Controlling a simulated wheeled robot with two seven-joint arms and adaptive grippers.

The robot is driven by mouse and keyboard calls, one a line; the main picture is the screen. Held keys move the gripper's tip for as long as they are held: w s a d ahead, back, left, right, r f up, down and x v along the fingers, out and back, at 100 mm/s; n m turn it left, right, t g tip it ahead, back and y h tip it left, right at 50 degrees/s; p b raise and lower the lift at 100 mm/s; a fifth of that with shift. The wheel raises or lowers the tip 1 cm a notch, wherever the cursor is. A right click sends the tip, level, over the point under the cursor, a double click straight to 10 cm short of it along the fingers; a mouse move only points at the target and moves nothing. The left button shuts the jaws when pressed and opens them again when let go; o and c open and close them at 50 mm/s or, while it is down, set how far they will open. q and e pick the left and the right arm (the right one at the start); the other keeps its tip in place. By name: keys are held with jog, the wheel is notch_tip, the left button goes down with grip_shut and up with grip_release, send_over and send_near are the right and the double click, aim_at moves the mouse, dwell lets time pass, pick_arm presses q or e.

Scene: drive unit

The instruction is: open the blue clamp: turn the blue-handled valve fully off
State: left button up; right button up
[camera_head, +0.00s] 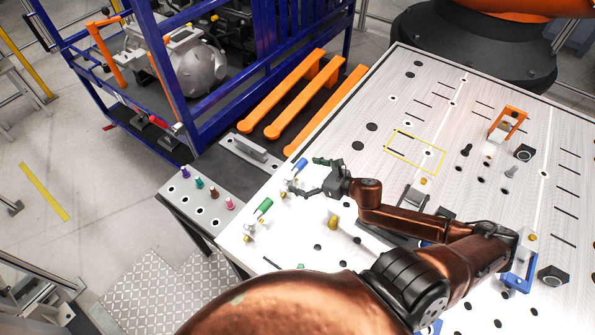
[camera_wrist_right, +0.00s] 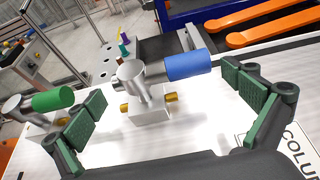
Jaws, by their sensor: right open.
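The blue-handled valve shows its blue handle (camera_head: 300,165) near the left edge of the white table in the head view. In the right wrist view its blue handle (camera_wrist_right: 188,66) points right from a silver body (camera_wrist_right: 138,80) on a block with brass fittings. My right gripper (camera_head: 308,177) is open beside this valve in the head view. In the wrist view its green-padded fingers (camera_wrist_right: 165,104) stand wide apart with the valve between them in the picture; the handle's end is nearer the right finger. I see no contact. My left gripper is not in view.
A green-handled valve (camera_head: 263,208) stands close by along the same edge; its handle (camera_wrist_right: 54,99) is by the left finger in the wrist view. A grey side shelf (camera_head: 205,200) holds several coloured pegs. Orange bars (camera_head: 283,92) and a blue frame lie beyond the edge.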

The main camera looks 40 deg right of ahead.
jog(key=shift+x, duration=1.2)
jog(key=shift+a+f, duration=0.1)
jog(key=c, duration=1.4)
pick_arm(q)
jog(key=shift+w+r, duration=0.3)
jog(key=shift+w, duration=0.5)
